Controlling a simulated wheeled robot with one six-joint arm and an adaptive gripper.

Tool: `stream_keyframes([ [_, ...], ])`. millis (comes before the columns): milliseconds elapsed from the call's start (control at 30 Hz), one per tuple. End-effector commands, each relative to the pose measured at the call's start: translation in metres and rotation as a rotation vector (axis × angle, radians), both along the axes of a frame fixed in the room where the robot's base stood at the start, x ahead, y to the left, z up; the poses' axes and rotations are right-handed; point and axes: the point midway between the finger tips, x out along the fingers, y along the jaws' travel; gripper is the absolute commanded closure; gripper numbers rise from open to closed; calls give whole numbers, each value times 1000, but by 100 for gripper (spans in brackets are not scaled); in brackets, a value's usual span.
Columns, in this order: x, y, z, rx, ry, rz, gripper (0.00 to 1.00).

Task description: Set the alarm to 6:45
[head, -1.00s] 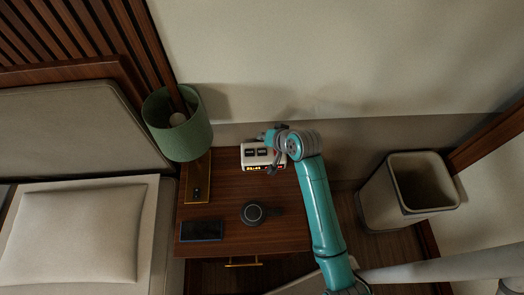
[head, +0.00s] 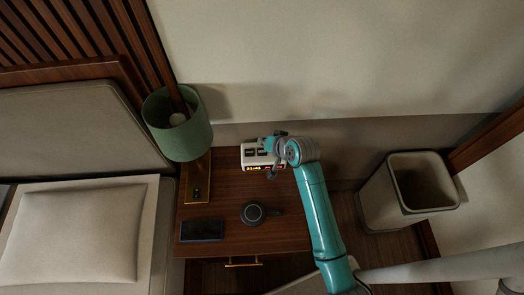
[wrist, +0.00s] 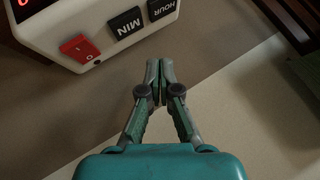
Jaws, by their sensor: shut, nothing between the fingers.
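The wrist view shows part of the clock (wrist: 50,31) with a black HOUR button (wrist: 162,8), a black MIN button (wrist: 124,22) and a red rocker switch (wrist: 79,48). My gripper (wrist: 159,68) is shut and empty. In that view its tips point toward the HOUR and MIN buttons, with a visible gap.
A green-shaded lamp (head: 178,128) stands left of the clock. A dark phone (head: 202,230) and a round dark device (head: 253,213) lie on the nightstand (head: 225,195). A bin (head: 385,200) stands to the right, and the wall is close behind.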

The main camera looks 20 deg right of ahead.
Motion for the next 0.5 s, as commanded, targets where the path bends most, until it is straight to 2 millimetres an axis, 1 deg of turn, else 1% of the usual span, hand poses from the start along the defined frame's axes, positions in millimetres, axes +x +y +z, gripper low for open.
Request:
stream_keyframes([
  [33, -1, 0, -7, 0, 2, -1, 100],
  [200, 0, 0, -23, 0, 2, 1, 100],
  [333, 0, 0, -30, 0, 1, 1, 100],
  [500, 0, 0, -33, 0, 1, 0, 100],
])
